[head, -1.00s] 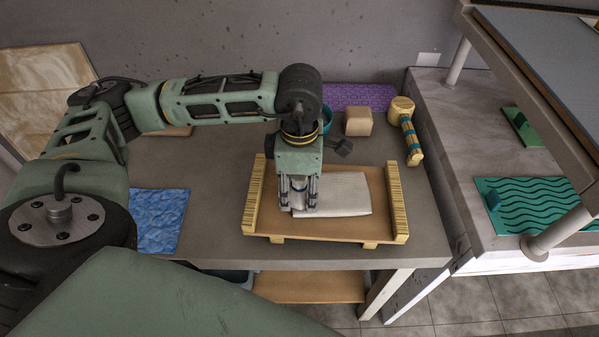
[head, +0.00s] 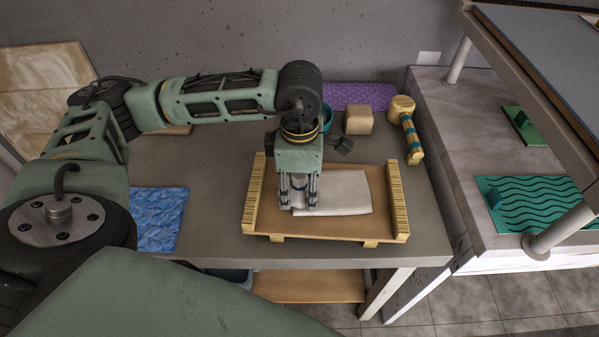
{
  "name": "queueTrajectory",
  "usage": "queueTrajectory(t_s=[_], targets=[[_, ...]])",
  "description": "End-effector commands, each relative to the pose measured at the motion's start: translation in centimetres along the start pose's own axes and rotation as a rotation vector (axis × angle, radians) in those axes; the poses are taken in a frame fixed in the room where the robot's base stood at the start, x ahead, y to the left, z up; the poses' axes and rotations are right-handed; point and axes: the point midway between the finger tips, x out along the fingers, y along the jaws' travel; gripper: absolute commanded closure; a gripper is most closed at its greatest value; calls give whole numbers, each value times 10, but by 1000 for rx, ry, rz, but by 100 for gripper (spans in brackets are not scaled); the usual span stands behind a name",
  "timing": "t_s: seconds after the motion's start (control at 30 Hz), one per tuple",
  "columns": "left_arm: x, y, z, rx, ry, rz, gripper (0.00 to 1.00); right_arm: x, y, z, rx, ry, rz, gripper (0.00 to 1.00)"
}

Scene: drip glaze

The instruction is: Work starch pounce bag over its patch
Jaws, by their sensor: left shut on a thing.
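My left gripper (head: 299,205) points down over the left part of a pale flat slab or cloth (head: 345,190). Its fingers are shut on a small whitish-blue thing (head: 299,184), likely the starch pounce bag, mostly hidden between them. The pale piece lies on a tan wooden board (head: 325,227) with ribbed yellow rails at its left and right sides. The gripper is low over the pale piece; I cannot tell whether the held thing touches it. No separately marked patch shows. My right gripper is out of view.
Behind the board are a teal bowl (head: 327,118), partly hidden, a beige block (head: 358,121), a purple mat (head: 362,96) and a yellow-headed mallet (head: 407,125). A blue textured sheet (head: 160,217) lies left. A rack over a side counter (head: 450,150) stands right.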

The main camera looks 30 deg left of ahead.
Motion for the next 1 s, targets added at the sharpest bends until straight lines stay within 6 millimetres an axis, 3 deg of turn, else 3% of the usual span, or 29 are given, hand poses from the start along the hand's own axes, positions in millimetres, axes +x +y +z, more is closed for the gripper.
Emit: queueTrajectory(t_s=[0.33, 0.6, 1.0], targets=[[2, -1, 1, 2, 2, -4, 70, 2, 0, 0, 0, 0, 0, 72], [2, 1, 23, 2, -1, -4, 70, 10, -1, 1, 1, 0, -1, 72], [1, 3, 38, 2, -2, -3, 70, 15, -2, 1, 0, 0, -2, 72]])
